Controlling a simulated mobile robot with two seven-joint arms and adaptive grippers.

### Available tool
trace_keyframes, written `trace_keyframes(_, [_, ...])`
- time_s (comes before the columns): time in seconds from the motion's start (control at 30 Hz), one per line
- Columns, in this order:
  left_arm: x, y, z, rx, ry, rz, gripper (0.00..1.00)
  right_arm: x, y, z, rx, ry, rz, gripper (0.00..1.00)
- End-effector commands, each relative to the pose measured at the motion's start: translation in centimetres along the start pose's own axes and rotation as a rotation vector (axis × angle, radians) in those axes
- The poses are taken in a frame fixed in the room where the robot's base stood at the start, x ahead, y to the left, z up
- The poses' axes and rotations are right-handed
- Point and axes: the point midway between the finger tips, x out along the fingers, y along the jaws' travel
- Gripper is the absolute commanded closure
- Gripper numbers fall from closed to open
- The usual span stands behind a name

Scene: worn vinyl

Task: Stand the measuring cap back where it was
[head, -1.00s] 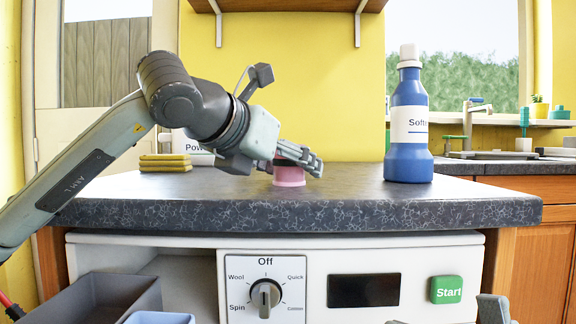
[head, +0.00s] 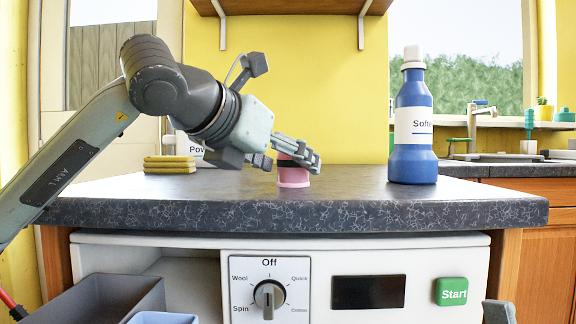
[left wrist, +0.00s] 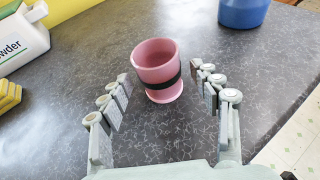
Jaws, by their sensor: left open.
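The measuring cap (head: 293,182) is a pink cup with a dark band, standing upright on the dark countertop. In the left wrist view the cap (left wrist: 158,68) shows its open mouth and sits just ahead, between the lines of my two sets of fingers. My left gripper (head: 306,158) is open, its fingers at the cap in the head view and hiding part of its upper half. The left wrist view shows the fingers (left wrist: 165,86) spread wide with clear gaps to the cap. A grey piece of my right gripper (head: 498,312) shows at the bottom edge; its fingers are mostly hidden.
A blue softener bottle (head: 412,130) with a pale cap stands right of the measuring cap. Yellow sponges (head: 167,165) and a white powder box (head: 190,152) are at the left. Counter between cap and bottle is clear.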

Motion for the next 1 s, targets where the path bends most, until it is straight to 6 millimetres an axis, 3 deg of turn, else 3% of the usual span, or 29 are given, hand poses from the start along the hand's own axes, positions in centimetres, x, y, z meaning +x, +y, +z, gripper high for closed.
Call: trace_keyframes(1.0, [-4.1, 0.0, 0.0, 0.000, -0.001, -0.001, 0.37, -0.5, 0.0, 0.2, 0.000, 0.000, 0.000, 0.26])
